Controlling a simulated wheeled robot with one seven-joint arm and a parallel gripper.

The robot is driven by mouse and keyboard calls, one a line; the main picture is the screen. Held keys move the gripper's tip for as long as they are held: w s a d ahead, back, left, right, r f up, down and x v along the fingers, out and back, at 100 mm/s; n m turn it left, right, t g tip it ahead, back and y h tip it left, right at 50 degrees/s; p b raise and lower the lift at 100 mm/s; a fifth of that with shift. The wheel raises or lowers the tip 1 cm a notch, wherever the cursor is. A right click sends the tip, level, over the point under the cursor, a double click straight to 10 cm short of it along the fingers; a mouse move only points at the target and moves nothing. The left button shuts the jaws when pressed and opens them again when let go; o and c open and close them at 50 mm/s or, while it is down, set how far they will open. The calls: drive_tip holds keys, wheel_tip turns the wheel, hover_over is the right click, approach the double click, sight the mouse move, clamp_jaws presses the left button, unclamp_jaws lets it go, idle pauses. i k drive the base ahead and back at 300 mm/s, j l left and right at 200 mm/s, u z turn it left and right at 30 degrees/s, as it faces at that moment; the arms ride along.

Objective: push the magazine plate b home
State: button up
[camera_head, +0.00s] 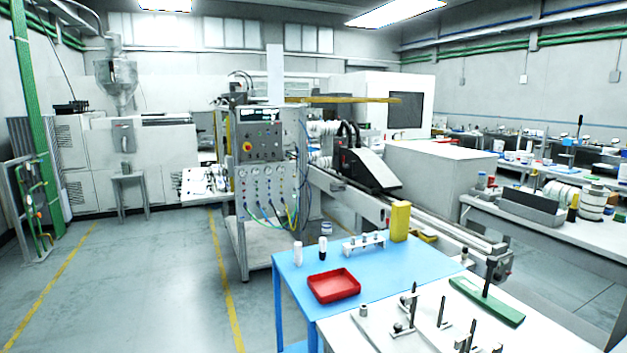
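No part in view can be made out for certain as the magazine plate b. A white conveyor machine (345,190) runs from the middle toward the right front, with a black and white unit (366,168) on it. A white work table (420,320) at the front right bears several small metal posts (413,300) and a green flat piece (487,301) with a dark upright rod. I cannot tell whether any of these belongs to the magazine. My gripper is not in view.
A blue table (375,278) holds a red tray (334,286), small bottles (297,252) and a yellow block (400,221). A control cabinet (266,165) with hoses stands behind it. A cluttered bench (540,215) is at right. The grey floor (150,290) at left is open.

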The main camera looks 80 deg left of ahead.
sight(201, 194)
drive_tip(key=u, duration=2.15)
drive_tip(key=i+j+u, duration=0.1)
drive_tip(key=u, duration=0.7)
drive_tip(key=i+u, duration=0.1)
drive_tip(key=u, duration=0.3)
drive_tip(key=i+j, duration=0.1)
drive_tip(key=i, duration=2.05)
drive_tip(key=i+j+u, duration=0.15)
drive_tip(key=i, duration=1.95)
drive_tip(key=i+l, duration=0.1)
drive_tip(key=i, duration=2.05)
